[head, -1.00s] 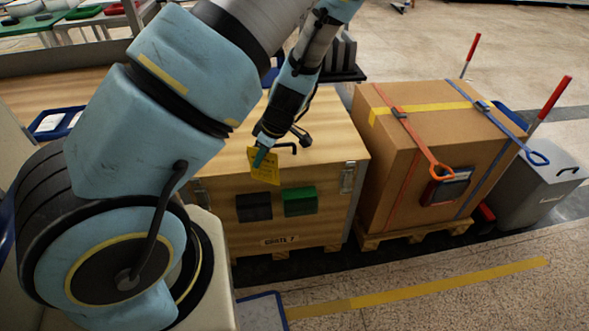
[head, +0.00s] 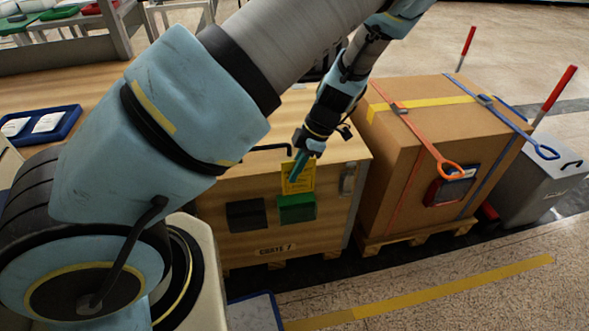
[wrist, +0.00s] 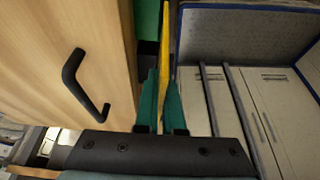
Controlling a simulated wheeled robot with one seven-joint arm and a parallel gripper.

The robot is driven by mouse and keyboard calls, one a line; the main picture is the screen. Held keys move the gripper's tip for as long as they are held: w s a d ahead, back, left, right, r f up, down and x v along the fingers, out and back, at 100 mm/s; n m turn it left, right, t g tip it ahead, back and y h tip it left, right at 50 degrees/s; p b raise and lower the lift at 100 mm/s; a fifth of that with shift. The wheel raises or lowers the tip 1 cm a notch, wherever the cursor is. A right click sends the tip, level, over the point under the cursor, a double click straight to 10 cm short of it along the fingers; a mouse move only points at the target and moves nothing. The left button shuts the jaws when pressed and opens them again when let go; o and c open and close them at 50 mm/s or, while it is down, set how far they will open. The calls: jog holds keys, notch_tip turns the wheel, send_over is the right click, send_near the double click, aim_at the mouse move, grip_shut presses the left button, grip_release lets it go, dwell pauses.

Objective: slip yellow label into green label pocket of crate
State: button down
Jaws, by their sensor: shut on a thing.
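The yellow label (head: 299,178) hangs upright from my gripper (head: 297,165), in front of the front face of the wooden crate (head: 330,225). The green label pocket (head: 297,209) is on that face, right of a black pocket (head: 247,215). In the head view the label's lower edge meets the green pocket's top; I cannot tell whether any of it is inside. In the wrist view my gripper (wrist: 159,98) has its teal fingers shut on the label (wrist: 166,35), seen edge-on. The green pocket (wrist: 147,22) is beside it, nearer the crate wall.
A black handle (head: 268,149) stands on the crate's lid, close to my gripper. A strapped cardboard box (head: 400,190) on a pallet stands to the right, with a grey bin (head: 540,185) beyond. A blue tray (head: 62,125) lies at the left.

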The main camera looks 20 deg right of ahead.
aim_at(311, 173)
jog(key=shift+f+b, duration=2.9)
jog(key=shift+f, duration=2.95)
jog(key=shift+f, duration=0.1)
jog(key=c, duration=1.2)
grip_release()
jog(key=shift+o, duration=1.3)
jog(key=shift+d+r, duration=0.25)
jog(key=shift+r, duration=0.1)
jog(key=v, duration=1)
jog(key=shift+a+r+p, duration=0.1)
jog(key=shift+r+p, duration=0.1)
jog(key=shift+p, duration=0.1)
